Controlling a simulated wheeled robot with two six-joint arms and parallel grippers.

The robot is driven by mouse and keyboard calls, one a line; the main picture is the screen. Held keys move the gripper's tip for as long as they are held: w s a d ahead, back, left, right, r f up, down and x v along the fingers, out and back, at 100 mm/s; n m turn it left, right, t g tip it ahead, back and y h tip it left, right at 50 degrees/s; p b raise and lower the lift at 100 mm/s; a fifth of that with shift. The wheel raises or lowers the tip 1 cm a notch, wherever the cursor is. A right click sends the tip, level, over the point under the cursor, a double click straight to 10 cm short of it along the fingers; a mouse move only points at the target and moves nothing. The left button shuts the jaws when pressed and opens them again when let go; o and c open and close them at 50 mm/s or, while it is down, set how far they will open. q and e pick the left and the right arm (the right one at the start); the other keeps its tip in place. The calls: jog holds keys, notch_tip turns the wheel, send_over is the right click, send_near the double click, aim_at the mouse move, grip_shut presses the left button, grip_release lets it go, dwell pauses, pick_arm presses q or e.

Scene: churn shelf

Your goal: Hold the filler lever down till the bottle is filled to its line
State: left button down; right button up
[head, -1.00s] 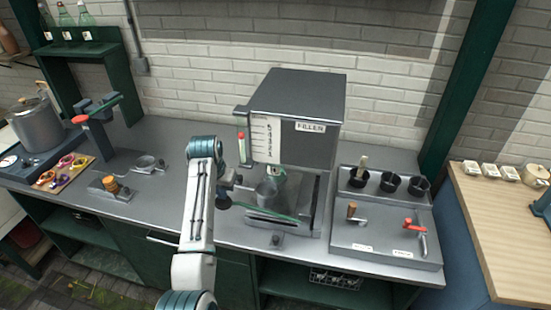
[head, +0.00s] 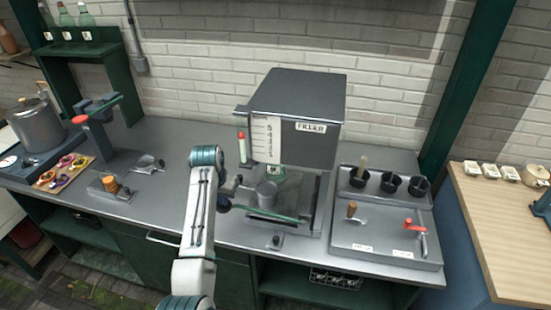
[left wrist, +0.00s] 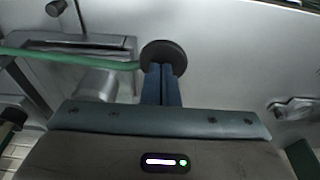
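The filler (head: 318,155) is a dark grey box machine with a numbered white scale on its front. Its lever is a green bar (head: 272,214) ending in a dark round knob (head: 224,204); the left wrist view also shows the bar (left wrist: 80,59) and knob (left wrist: 163,50). My left gripper (left wrist: 161,80) has its two blue fingers together, with their tips at the knob; contact is hard to tell. In the head view the arm largely hides this gripper. A greenish bottle (head: 276,174) is partly visible under the filler, behind a grey cup (head: 267,191); its fill level cannot be read.
To the right is a grey tray (head: 385,240) with black cups, a wooden-handled lever and a red-handled tap. To the left are a small pan (head: 149,163), an orange-knobbed block (head: 110,185) and a large pot (head: 37,125).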

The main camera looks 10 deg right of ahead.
aim_at(223, 209)
pick_arm(q)
jog(key=shift+a+f, duration=0.1)
jog(key=shift+f, duration=0.7)
jog(key=shift+w+a+f, duration=0.1)
jog(key=shift+a+f, duration=0.05)
jog(key=shift+f, duration=0.65)
jog(key=shift+f, duration=0.9)
